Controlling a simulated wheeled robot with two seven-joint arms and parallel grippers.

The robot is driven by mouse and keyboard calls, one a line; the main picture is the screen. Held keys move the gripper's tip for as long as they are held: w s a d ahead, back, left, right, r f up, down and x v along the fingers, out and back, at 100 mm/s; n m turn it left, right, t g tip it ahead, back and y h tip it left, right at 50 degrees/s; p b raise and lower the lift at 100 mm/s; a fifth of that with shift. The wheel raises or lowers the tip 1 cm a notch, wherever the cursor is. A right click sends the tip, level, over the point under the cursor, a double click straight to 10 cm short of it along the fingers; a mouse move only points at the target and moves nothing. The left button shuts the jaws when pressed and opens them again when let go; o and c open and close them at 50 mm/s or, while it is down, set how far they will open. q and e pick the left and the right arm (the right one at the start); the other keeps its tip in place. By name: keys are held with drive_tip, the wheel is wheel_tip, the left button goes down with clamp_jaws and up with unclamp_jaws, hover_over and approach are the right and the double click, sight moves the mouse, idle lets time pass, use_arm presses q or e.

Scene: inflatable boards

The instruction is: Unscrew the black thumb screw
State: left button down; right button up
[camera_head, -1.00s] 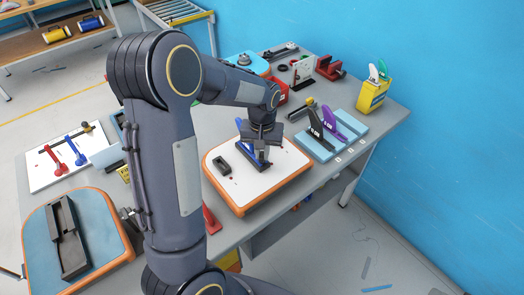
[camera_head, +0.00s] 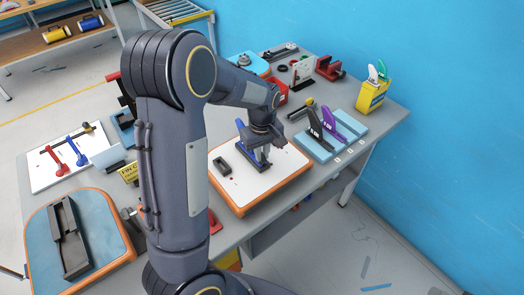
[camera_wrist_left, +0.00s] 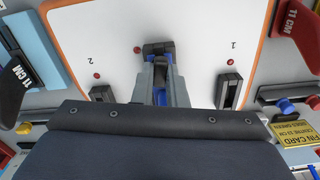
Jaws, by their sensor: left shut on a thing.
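My left gripper (camera_head: 266,160) is over the white board with the orange edge (camera_head: 227,190). In the left wrist view its fingers (camera_wrist_left: 160,92) are shut on a dark part at the blue piece (camera_wrist_left: 159,97). The blue piece also shows in the head view (camera_head: 243,130), partly hidden by the gripper. A black block (camera_wrist_left: 157,47) stands at the blue piece's far end. I cannot make out the black thumb screw as a separate shape; the fingers cover this spot. My right gripper is not in view.
Two black slotted boxes, left (camera_wrist_left: 103,93) and right (camera_wrist_left: 229,90), sit on the board near the marks 2 and 1. Black and purple fins (camera_head: 332,124) stand on a light blue block to the right. A yellow box (camera_head: 373,96) stands at the table's far right.

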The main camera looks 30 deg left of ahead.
use_arm(q)
drive_tip(key=shift+n+p, duration=0.3)
drive_tip(key=shift+n, duration=0.5)
drive_tip(key=c, duration=1.9)
unclamp_jaws()
drive_tip(key=shift+n, duration=0.4)
drive_tip(key=o, duration=0.5)
drive_tip(key=shift+o, duration=0.2)
